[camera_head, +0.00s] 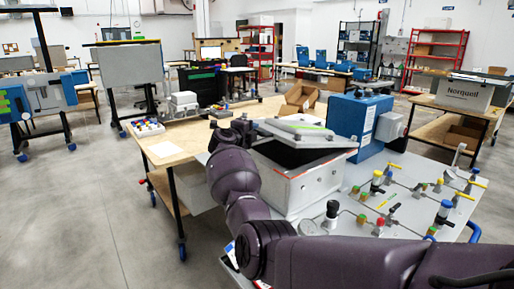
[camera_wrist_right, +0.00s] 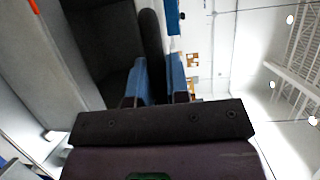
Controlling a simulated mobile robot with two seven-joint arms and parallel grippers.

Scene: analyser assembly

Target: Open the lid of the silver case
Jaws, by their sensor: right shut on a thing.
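The silver case (camera_head: 300,187) stands on the grey worktop right of the middle in the head view. Its lid (camera_head: 305,130) is raised and tilted, with a dark gap between it and the case body. My right arm reaches around the front and left side of the case. My right gripper (camera_head: 245,127) is at the lid's left edge, shut on the lid. The wrist view shows its blue fingers (camera_wrist_right: 160,85) by a dark edge, with the dark inside of the case at left. The exact contact is hard to see. My left gripper is not in view.
A blue box-shaped device (camera_head: 358,120) stands close behind the case. Right of the case, the grey panel (camera_head: 345,205) carries several coloured valves and knobs. A wooden table (camera_head: 172,148) with an open cardboard box (camera_head: 300,98) lies behind. Open floor is at left.

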